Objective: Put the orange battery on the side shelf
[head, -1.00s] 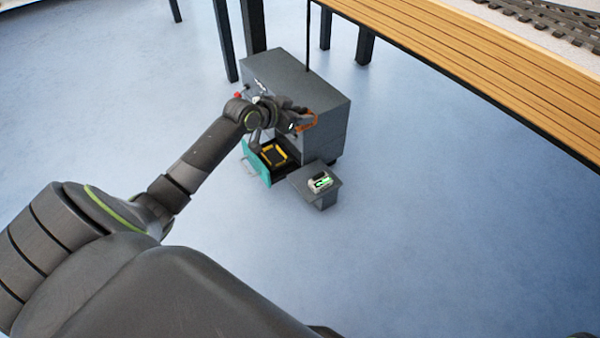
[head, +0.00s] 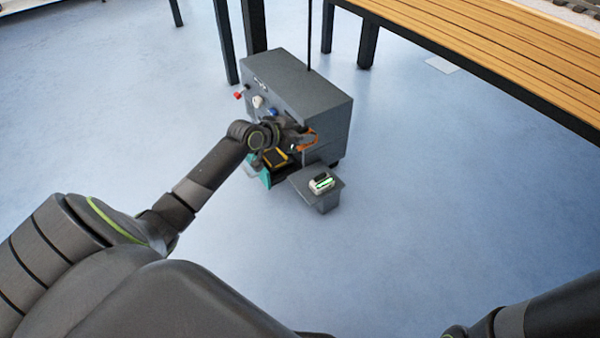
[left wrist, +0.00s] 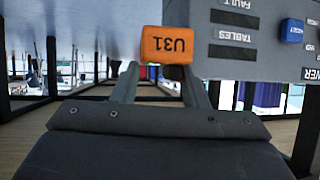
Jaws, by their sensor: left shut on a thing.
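The orange battery (left wrist: 166,45), marked U31, is held between the fingers of my left gripper (left wrist: 160,75) in the left wrist view. In the head view my left gripper (head: 297,140) is in front of the grey cabinet, with a bit of the orange battery (head: 312,138) showing beyond the fingers. The side shelf (head: 322,188) is a small grey ledge at the cabinet's lower right, below the held battery. A pale device with a green light (head: 321,183) sits on it. My right gripper is not in view.
The grey cabinet (head: 320,95) has red, white and blue knobs on its front. Its teal-fronted drawer (head: 263,176) is open, with a yellow and black item (head: 277,157) inside. A wooden-topped table (head: 490,45) stands at the upper right. The floor around is clear.

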